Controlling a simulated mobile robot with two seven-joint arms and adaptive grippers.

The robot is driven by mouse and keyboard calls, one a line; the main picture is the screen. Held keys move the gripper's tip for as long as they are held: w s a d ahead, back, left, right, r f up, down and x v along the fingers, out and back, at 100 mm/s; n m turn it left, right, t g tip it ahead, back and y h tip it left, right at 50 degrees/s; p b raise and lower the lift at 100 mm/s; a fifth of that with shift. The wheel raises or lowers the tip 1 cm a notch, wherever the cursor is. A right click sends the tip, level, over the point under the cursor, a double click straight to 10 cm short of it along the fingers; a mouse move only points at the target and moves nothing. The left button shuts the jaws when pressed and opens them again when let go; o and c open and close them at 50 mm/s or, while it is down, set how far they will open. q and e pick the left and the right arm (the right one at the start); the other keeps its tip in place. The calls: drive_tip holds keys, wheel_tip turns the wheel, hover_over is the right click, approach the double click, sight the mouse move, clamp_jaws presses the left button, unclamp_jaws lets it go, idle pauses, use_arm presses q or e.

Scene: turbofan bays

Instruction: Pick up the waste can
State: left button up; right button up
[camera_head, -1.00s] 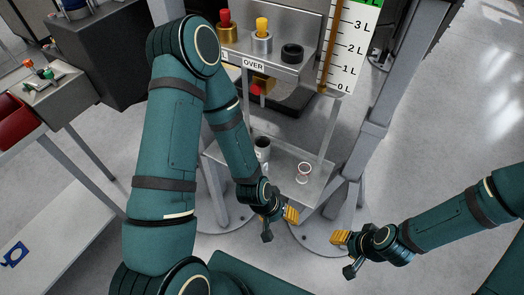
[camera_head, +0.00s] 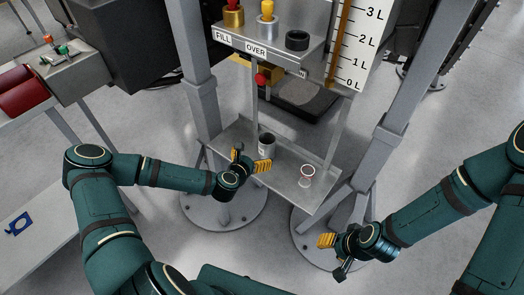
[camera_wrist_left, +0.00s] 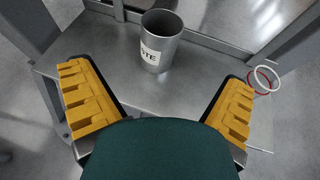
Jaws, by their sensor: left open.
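The waste can (camera_head: 267,144) is a small grey metal cup with a dark inside. It stands upright on the metal shelf (camera_head: 288,181). In the left wrist view the can (camera_wrist_left: 162,40) shows a white label reading "TE", ahead of and between the fingers. My left gripper (camera_head: 250,164) is open and empty, just in front of the can at the shelf's front edge, apart from it. Its yellow finger pads show in the left wrist view (camera_wrist_left: 158,100). My right gripper (camera_head: 334,254) is lower right, away from the shelf; its opening is unclear.
Grey posts (camera_head: 201,90) flank the shelf. Above are a panel labelled "FILL" and "OVER" (camera_head: 255,49) and a litre scale (camera_head: 355,45). A bench (camera_head: 50,75) stands at left.

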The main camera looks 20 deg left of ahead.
sight(262, 144)
use_arm(q)
drive_tip(key=x, duration=0.4)
drive_tip(key=b+x, duration=0.1)
drive_tip(key=x, duration=0.3)
drive_tip(key=shift+w+a+f+b, duration=0.1)
drive_tip(key=shift+w+a+b, duration=0.1)
drive_tip(key=shift+w+b, duration=0.15)
drive_tip(key=x, duration=0.3)
drive_tip(key=b+x, duration=0.1)
drive_tip(key=shift+d+f, duration=0.2)
drive_tip(key=shift+d, duration=0.1)
drive_tip(key=shift+w+f, duration=0.1)
drive_tip(key=shift+w, duration=0.35)
drive_tip(key=c, duration=1.4)
